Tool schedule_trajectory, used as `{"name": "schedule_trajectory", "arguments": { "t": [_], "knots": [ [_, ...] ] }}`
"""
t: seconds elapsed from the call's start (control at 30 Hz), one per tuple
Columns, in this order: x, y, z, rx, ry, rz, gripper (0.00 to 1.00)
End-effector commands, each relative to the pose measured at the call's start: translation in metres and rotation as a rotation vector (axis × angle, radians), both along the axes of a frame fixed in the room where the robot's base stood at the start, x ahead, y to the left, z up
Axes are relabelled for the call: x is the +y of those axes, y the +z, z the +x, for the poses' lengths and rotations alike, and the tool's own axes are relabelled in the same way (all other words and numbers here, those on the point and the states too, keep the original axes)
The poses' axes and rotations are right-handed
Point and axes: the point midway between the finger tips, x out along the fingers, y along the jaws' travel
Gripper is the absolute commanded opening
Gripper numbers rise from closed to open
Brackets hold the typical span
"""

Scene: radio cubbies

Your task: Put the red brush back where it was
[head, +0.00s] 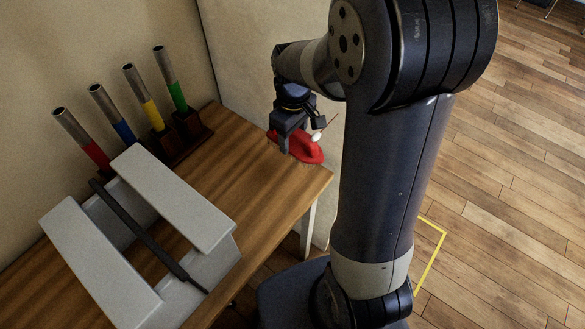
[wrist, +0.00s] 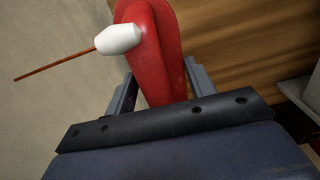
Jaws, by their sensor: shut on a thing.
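The red brush (head: 306,147) shows at the back right corner of the wooden table, near the wall. My gripper (head: 287,143) is over it, pointing down. In the wrist view the long, smooth red brush (wrist: 160,55) stands between the two jaws, and my gripper (wrist: 160,85) is shut on it. A white stub (wrist: 118,39) with a thin brown rod (wrist: 58,66) sticks out sideways at the brush; I cannot tell whether it is part of it. The brush's lower end is hidden by the gripper body. I cannot tell whether the brush touches the table.
A dark rack (head: 187,131) along the wall holds several metal tubes with red, blue, yellow and green bands. A white open case (head: 170,195) with a dark bar across it stands at the table's front left. The wooden table (head: 262,187) is bare between case and brush.

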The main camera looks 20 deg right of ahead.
Motion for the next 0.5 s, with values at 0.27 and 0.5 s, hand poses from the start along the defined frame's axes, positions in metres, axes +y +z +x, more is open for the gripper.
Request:
{"name": "schedule_trajectory", "arguments": {
  "t": [0.27,0.5],
  "knots": [
    [0.0,-0.05,-0.002,0.006,0.008,0.0,0.31],
    [0.0,-0.075,-0.002,0.006,0.007,0.0,0.31]
  ]
}}
